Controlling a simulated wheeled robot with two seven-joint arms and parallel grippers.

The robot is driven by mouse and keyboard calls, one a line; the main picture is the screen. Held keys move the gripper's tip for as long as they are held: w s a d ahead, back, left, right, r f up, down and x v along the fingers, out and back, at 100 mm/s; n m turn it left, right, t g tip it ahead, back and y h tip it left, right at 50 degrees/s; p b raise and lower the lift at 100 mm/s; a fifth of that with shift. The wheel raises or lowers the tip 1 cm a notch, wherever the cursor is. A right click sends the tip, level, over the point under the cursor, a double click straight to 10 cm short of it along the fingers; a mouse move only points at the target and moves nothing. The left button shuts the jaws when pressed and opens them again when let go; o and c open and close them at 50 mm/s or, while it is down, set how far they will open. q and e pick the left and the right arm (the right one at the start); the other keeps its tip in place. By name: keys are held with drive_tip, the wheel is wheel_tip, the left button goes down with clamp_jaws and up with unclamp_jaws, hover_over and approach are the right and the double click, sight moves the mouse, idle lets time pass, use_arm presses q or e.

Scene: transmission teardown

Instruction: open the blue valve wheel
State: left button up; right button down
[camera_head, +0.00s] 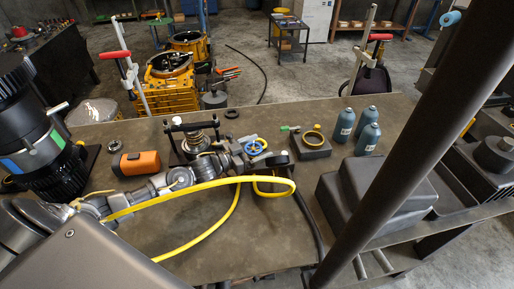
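The blue valve wheel (255,147) is a small spoked ring near the middle of the bench, with some yellow and green showing at it. My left arm reaches in from the lower left, and its gripper (243,155) is right beside the wheel, on its left and near side. The fingers are small and overlap other metal parts, so I cannot tell whether they touch the wheel or are open or shut. A dark block (277,160) sits just right of the wheel. My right gripper is not in view.
A yellow hose (195,242) loops across the bench top (240,260) near the arm. An orange tool (136,163) lies left, a black-handled metal part (195,142) stands behind the arm. Grey-blue bottles (367,138) and a dark case (375,185) are right.

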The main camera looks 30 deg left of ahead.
use_arm(q)
drive_tip(key=shift+s+a+f, duration=0.1)
drive_tip(key=shift+s+a, duration=0.1)
drive_tip(key=b+v, duration=0.4)
drive_tip(key=v, duration=0.6)
drive_tip(key=shift+s, duration=0.1)
idle(0.4)
